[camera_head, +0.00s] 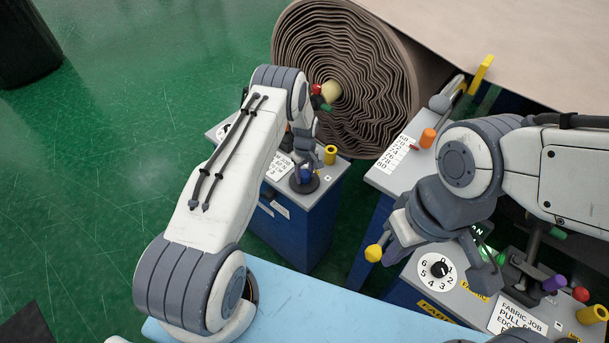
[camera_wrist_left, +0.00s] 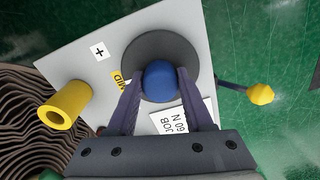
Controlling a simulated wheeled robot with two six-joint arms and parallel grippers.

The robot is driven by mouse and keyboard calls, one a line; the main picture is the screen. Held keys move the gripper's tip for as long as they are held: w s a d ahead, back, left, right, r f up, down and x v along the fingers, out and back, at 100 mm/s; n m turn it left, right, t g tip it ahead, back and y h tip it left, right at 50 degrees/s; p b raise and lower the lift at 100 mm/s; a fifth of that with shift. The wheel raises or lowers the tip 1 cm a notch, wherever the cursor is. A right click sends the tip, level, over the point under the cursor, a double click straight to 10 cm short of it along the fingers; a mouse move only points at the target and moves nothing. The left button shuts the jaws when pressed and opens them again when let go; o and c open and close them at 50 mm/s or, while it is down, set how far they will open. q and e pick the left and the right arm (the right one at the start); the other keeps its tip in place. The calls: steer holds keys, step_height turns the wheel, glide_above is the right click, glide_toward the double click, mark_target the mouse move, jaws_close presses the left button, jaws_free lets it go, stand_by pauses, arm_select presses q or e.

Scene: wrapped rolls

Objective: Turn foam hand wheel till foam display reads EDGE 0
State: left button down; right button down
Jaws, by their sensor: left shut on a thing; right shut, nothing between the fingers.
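My left gripper (camera_head: 305,163) is shut on a blue knob (camera_wrist_left: 160,82) that stands on a round dark disc (camera_wrist_left: 143,50). The disc is on the grey top of the left blue cabinet, and the knob (camera_head: 306,174) also shows in the head view. I cannot tell whether this is the foam hand wheel. A white card (camera_wrist_left: 171,122) beside it reads "JOB" and "60 N". No readable EDGE display shows. My right gripper (camera_head: 488,277) is shut and empty over the right console, partly covering a green lit display (camera_head: 478,232).
A yellow peg (camera_head: 330,154) stands near the disc. A large wrapped roll (camera_head: 335,75) stands behind. The right console has a numbered dial (camera_head: 438,270), a "FABRIC JOB" card (camera_head: 515,317) and several coloured knobs. A light blue surface (camera_head: 290,305) lies in front.

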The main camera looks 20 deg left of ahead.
arm_select(q)
steer(key=m+b, duration=0.4)
steer(key=b, duration=0.1)
steer(key=shift+f+m, duration=0.2)
steer(key=shift+m, duration=0.2)
steer(key=m+b, duration=0.2)
steer(key=m, duration=0.1)
steer(key=shift+a+r+b, duration=0.1)
steer(key=shift+b, duration=0.3)
steer(key=shift+r+m+b, duration=0.15)
steer(key=shift+m+b, duration=0.65)
steer(key=shift+m, duration=0.8)
steer(key=shift+c, duration=1.5)
jaws_free()
steer(key=shift+r, duration=0.1)
